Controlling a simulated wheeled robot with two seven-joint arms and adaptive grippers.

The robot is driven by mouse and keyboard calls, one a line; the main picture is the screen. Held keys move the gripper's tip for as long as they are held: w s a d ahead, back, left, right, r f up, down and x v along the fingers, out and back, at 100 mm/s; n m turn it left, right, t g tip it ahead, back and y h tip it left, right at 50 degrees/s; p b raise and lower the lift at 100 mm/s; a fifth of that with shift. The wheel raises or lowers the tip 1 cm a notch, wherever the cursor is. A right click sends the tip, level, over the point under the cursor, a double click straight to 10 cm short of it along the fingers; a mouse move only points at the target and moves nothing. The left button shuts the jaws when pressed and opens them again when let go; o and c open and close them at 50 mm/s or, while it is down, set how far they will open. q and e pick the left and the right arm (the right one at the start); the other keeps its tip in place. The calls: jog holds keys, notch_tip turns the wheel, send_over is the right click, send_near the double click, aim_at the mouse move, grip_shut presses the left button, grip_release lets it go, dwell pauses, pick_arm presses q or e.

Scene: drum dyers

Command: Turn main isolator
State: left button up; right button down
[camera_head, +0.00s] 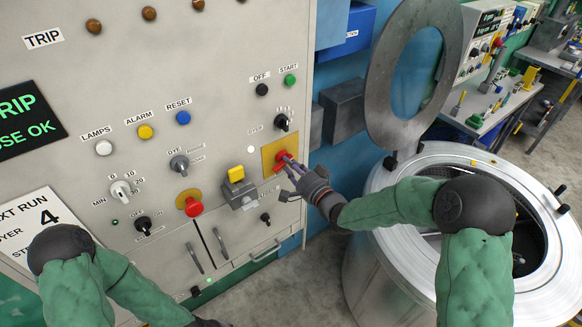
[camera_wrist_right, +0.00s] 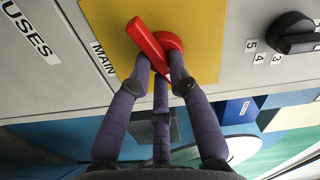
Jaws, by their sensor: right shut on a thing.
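The main isolator is a red handle (camera_head: 281,157) on a yellow square plate (camera_head: 267,163) at the right side of the grey panel. In the right wrist view the red handle (camera_wrist_right: 147,40) lies at a slant across the yellow plate (camera_wrist_right: 206,45), beside a label reading "MAIN". My right gripper (camera_head: 291,167) reaches it from the right. In the right wrist view my right gripper (camera_wrist_right: 160,78) has its fingers closed around the lower part of the handle, and they partly hide it. My left arm enters at the lower left, and its gripper is out of the picture.
A yellow-topped grey switch (camera_head: 238,180) and a red button (camera_head: 193,207) sit left of the isolator. A black selector (camera_head: 282,123) is above it. A steel drum (camera_head: 405,245) with a raised round lid (camera_head: 380,100) stands to the right, under my right arm.

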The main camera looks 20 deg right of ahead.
jog(key=shift+m, duration=2)
jog(key=c, duration=1.1)
grip_release()
jog(key=shift+c, duration=0.2)
jog(key=v, duration=1.2)
